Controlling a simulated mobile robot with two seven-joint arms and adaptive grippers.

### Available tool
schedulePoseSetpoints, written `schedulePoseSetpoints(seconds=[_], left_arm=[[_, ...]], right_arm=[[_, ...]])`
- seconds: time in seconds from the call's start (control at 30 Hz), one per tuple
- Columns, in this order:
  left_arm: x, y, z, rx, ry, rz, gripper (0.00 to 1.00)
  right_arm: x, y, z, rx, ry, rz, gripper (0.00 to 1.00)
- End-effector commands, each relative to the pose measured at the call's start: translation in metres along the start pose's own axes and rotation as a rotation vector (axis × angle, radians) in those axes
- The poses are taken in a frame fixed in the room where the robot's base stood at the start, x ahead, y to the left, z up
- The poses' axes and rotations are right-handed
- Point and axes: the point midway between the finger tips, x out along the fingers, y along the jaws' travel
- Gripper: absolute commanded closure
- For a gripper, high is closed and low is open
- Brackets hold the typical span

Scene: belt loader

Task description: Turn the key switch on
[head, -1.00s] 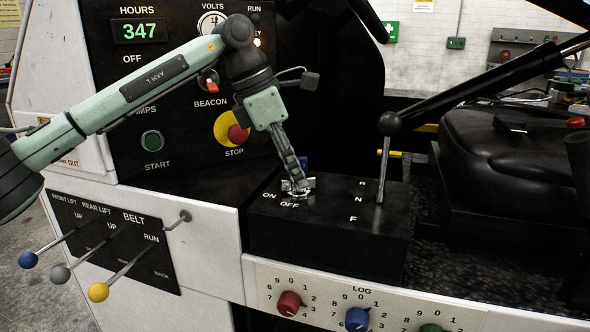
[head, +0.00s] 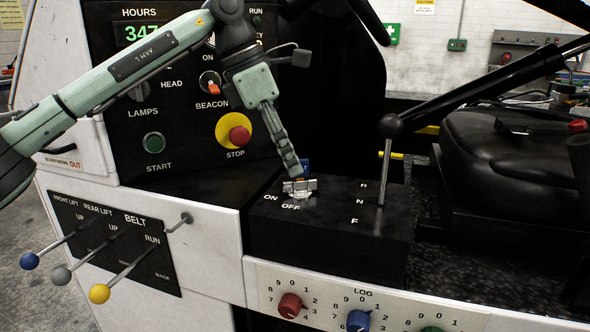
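The key switch (head: 299,187) is a silver piece on top of the black console box (head: 325,232), with ON and OFF lettered in front of it. A small blue tag (head: 306,166) shows just behind it. I cannot tell exactly which mark the key points to. My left gripper (head: 298,176) reaches down from the upper left, its fingertips at the key's upper edge. The fingers show nearly edge-on, so their gap is hidden, and I cannot tell whether they touch the key. My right gripper is not in view.
A black-knobbed lever (head: 389,126) stands right of the key beside the R, N, F marks. The red and yellow stop button (head: 238,136) is on the panel to the left. Coloured dials (head: 290,305) line the front below. A black seat (head: 505,165) is at the right.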

Motion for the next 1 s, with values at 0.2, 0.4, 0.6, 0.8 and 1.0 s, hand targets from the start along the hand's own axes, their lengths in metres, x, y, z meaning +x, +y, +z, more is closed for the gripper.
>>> schedulePoseSetpoints(seconds=[0.2, 0.4, 0.6, 0.8, 1.0], left_arm=[[-0.049, 0.001, 0.0, -0.001, -0.001, 0.003, 0.65], [-0.075, 0.0, 0.0, -0.001, -0.002, 0.001, 0.65], [-0.082, 0.0, 0.0, 0.0, 0.0, 0.0, 0.65], [-0.082, 0.0, 0.0, 0.0, 0.0, 0.0, 0.65], [-0.082, 0.0, 0.0, 0.0, 0.0, 0.0, 0.65]], right_arm=[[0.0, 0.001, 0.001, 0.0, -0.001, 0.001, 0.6], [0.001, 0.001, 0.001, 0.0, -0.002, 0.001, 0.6], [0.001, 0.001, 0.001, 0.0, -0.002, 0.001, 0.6], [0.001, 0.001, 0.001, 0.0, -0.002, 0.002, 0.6], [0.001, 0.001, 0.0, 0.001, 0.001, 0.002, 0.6]])
